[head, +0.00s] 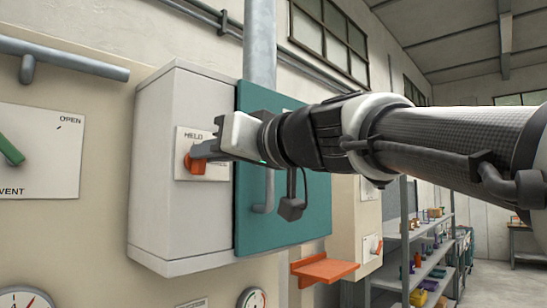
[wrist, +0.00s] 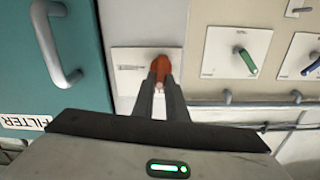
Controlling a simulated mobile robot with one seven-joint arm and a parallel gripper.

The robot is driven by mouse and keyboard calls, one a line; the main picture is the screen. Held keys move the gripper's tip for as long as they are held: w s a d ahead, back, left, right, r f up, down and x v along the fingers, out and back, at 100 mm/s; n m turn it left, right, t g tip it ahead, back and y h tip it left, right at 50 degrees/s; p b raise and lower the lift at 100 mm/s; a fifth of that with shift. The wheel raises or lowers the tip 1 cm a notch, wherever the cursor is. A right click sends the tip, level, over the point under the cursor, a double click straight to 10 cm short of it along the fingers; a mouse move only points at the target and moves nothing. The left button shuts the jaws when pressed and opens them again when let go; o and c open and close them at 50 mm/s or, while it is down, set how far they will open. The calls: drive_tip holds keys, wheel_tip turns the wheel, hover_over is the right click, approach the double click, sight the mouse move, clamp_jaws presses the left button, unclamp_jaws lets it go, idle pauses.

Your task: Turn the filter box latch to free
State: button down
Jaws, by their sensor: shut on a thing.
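The orange filter box latch (head: 195,166) sits on a small white plate (head: 181,140) on the grey side of the filter box (head: 181,97). The word HELD shows at the plate's top; a second word is mostly covered by my gripper. My gripper (head: 203,156) reaches in from the right and is shut on the latch. In the wrist view, the latch (wrist: 167,64) shows between the two dark fingertips (wrist: 160,86). Its exact angle is hard to tell, as the fingers cover part of it.
A teal door (head: 285,215) with a grey handle (wrist: 55,45) is on the filter box. An orange shelf (head: 324,269) juts out below right. A vent plate (head: 42,150) with a green lever (head: 10,149) is at left. Gauges are low at left; shelving (head: 415,255) stands at right.

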drive_tip(key=shift+w+d+f+m+b, duration=0.1)
drive_tip(key=shift+w+f+m+b, duration=0.2)
drive_tip(key=shift+m, duration=2.45)
drive_tip(key=shift+s+d+f+m+b, duration=0.15)
drive_tip(key=shift+m+b, duration=0.2)
drive_tip(key=shift+m, duration=2.35)
drive_tip(key=shift+w+d+f+m+b, duration=0.15)
drive_tip(key=shift+w+m+b, duration=0.15)
drive_tip(key=shift+m, duration=2.45)
drive_tip(key=c, duration=1.8)
unclamp_jaws()
drive_tip(key=shift+o, duration=0.2)
drive_tip(key=b+v, duration=0.2)
drive_tip(key=v, duration=1.5)
drive_tip(key=shift+s+b, duration=0.25)
drive_tip(key=shift+b, duration=0.1)
drive_tip(key=shift+f, duration=0.1)
